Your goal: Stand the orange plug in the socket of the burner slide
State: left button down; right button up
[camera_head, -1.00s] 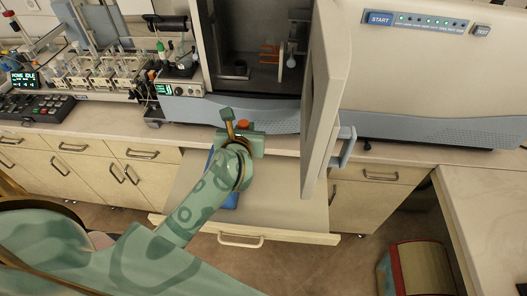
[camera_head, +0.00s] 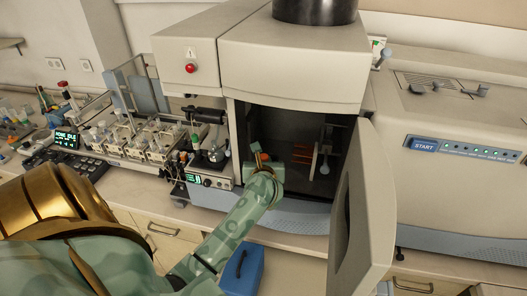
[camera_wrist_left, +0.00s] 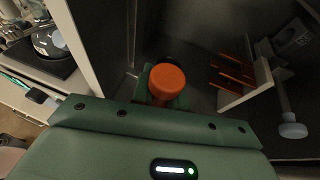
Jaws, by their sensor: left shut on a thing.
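The orange plug (camera_wrist_left: 167,82) is held between the fingers of my left gripper (camera_wrist_left: 165,100), with its round top facing the wrist camera. In the head view my left gripper (camera_head: 258,160) is at the open front of the dark chamber, shut on the plug (camera_head: 264,157). Inside the chamber, to the right of the gripper, are orange bars (camera_head: 302,152) beside a pale upright plate (camera_head: 316,160). I cannot make out the burner slide's socket; the gripper and arm cover that part of the chamber. My right gripper is in neither view.
The chamber door (camera_head: 362,210) stands open on the right. The chamber's left wall (camera_wrist_left: 82,40) is close to the gripper. A pale knob (camera_wrist_left: 293,130) sticks out right of the plate. A blue object (camera_head: 243,270) lies below, beside my arm.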

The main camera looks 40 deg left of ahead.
pick_arm(q)
jog(key=w+a+b, duration=0.1)
jog(key=w, duration=0.1)
jog(key=w+a+b, duration=0.1)
jog(key=w, duration=0.1)
jog(key=w+a+b, duration=0.1)
jog(key=w, duration=0.1)
jog(key=shift+w+a+f+b, duration=0.3)
jog(key=shift+w+a, duration=0.05)
jog(key=shift+a, duration=0.05)
jog(key=shift+w+a+b, duration=0.45)
jog(key=shift+w+b, duration=0.15)
jog(key=shift+w, duration=0.2)
jog(key=shift+w+a+b, duration=0.45)
jog(key=shift+w+b, duration=0.1)
jog(key=shift+w, duration=0.25)
jog(key=shift+f+b, duration=0.45)
jog(key=shift+f, duration=0.1)
jog(key=shift+f+b, duration=1.2)
jog(key=shift+f, duration=0.3)
jog(key=c, duration=1.3)
grip_release()
jog(key=shift+s+d, duration=0.1)
jog(key=shift+d, duration=0.05)
